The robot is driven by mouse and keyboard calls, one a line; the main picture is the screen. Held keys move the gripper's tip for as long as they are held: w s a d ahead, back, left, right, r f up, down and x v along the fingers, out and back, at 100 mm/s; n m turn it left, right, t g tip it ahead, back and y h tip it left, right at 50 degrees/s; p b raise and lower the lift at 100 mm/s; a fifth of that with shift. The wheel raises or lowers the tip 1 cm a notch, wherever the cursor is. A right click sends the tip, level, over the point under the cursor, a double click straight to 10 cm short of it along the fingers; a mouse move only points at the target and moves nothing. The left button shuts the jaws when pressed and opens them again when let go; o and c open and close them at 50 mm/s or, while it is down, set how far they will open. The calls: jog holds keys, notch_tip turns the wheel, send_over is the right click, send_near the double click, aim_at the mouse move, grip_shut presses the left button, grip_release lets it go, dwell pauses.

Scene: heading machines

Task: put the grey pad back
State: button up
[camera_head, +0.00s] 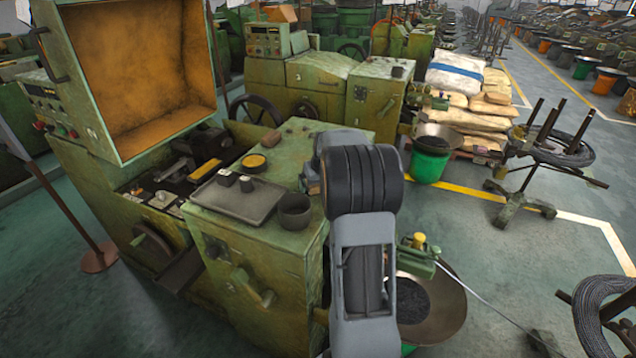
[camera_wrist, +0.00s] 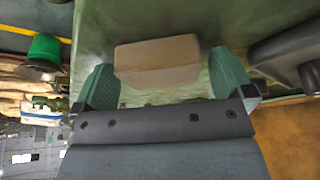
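A grey-brown block (camera_wrist: 157,62), the likeliest grey pad, shows just beyond or between the fingers of my gripper (camera_wrist: 165,80) in the wrist view. The green fingers are spread, and a narrow gap shows at the block's right side. On the left, finger and block look close; contact cannot be told. In the head view my arm hides my fingers.
A dark grey tray (camera_head: 222,204) with two small black pieces lies on the green machine top (camera_head: 315,219). A dark cup (camera_head: 294,211) and a yellow-topped tin (camera_head: 254,162) are close by. The raised orange-lined cover (camera_head: 150,80) stands left. A green bucket (camera_head: 430,162) stands behind right.

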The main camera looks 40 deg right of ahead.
jog(key=shift+r, duration=0.1)
jog(key=shift+r, duration=0.25)
jog(key=v, duration=1.1)
jog(key=s+a+n, duration=0.1)
jog(key=s+a, duration=0.3)
jog(key=a, duration=0.4)
jog(key=s+a, duration=0.4)
jog(key=a, duration=0.4)
jog(key=s+a+f+n, duration=0.1)
jog(key=s+a+f, duration=0.2)
jog(key=s+a, duration=0.1)
jog(key=s+a+f+y, duration=0.1)
jog(key=s+a+f, duration=0.2)
jog(key=s+a, duration=0.2)
jog(key=shift+s+n+g, duration=0.3)
jog(key=shift+s+n, duration=0.1)
jog(key=shift+s, duration=0.6)
